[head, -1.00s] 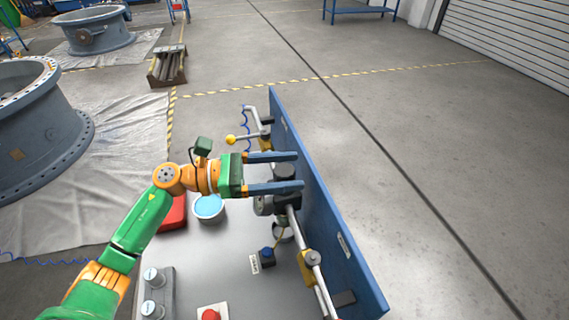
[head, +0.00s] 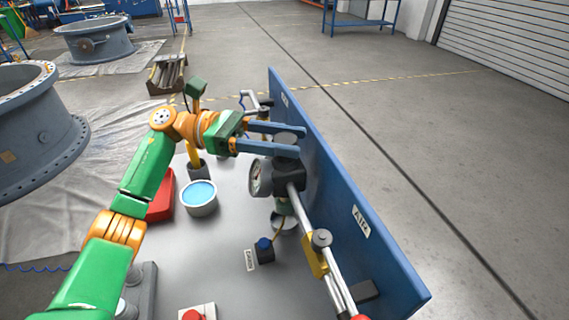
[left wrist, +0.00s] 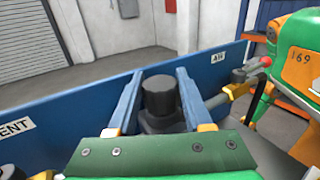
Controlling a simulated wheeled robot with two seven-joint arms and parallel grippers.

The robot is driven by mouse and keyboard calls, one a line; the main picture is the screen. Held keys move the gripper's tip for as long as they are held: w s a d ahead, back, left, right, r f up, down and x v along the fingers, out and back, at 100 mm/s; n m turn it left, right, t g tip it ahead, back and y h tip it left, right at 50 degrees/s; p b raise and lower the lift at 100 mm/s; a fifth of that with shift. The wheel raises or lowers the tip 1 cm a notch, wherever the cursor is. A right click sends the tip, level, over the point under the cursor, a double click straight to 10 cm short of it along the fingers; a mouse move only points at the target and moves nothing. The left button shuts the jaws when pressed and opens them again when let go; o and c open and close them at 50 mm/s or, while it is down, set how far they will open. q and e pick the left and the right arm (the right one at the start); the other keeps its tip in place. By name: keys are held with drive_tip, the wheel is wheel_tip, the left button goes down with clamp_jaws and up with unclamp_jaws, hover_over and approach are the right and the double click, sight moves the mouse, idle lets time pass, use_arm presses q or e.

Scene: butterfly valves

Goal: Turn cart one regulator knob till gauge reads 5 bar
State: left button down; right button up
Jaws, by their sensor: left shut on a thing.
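The dark regulator knob (head: 287,136) sits on top of the dark regulator body, on the pipe along the blue panel (head: 350,205). My left gripper (head: 302,139) has its two blue fingers on either side of the knob and is shut on it. In the left wrist view the knob (left wrist: 160,97) stands upright between the fingers. The round gauge (head: 260,178) is on the regulator's left side. Its face is seen at a steep slant, and I cannot read the needle. My right gripper is in neither view.
The grey cart top holds a white tub of blue stuff (head: 199,197), a red box (head: 160,205), a blue button box (head: 264,249) and a red button (head: 193,315). A yellow-handled valve (head: 315,260) is on the pipe nearer me. Open floor lies right of the panel.

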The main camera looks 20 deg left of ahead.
sight(273, 139)
use_arm(q)
drive_tip(key=shift+f+m+g, duration=0.1)
drive_tip(key=shift+m+g, duration=0.2)
drive_tip(key=shift+g, duration=0.3)
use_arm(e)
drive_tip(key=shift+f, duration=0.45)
use_arm(q)
drive_tip(key=shift+c, duration=1.5)
unclamp_jaws()
drive_tip(key=shift+a, duration=0.25)
drive_tip(key=shift+a+b, duration=0.85)
drive_tip(key=shift+a, duration=2.4)
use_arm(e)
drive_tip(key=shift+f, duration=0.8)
